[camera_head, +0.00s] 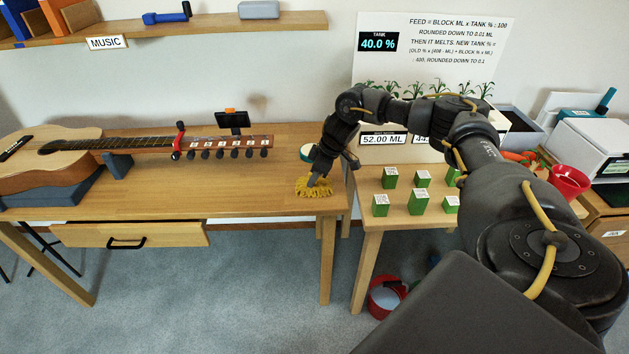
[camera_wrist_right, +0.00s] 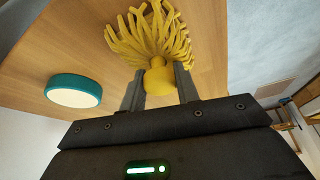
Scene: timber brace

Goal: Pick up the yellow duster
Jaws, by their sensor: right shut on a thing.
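The yellow duster (camera_head: 314,187) has a shaggy head of soft strands and a short yellow knob handle. It is at the right end of the wooden music table (camera_head: 262,197). My right gripper (camera_head: 322,174) is above it, pointing down. In the right wrist view the duster (camera_wrist_right: 150,35) shows with its handle between the fingertips of my right gripper (camera_wrist_right: 160,82), which are shut on it. The strands appear at the tabletop; I cannot tell whether they touch it. My left gripper is not in view.
A teal-rimmed round object (camera_wrist_right: 74,90) lies beside the duster. A guitar (camera_head: 60,155) rests on the table's left, its headstock tools near the middle. Several green blocks (camera_head: 418,202) stand on the right table. A red cup (camera_head: 569,182) is farther right. The table front is clear.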

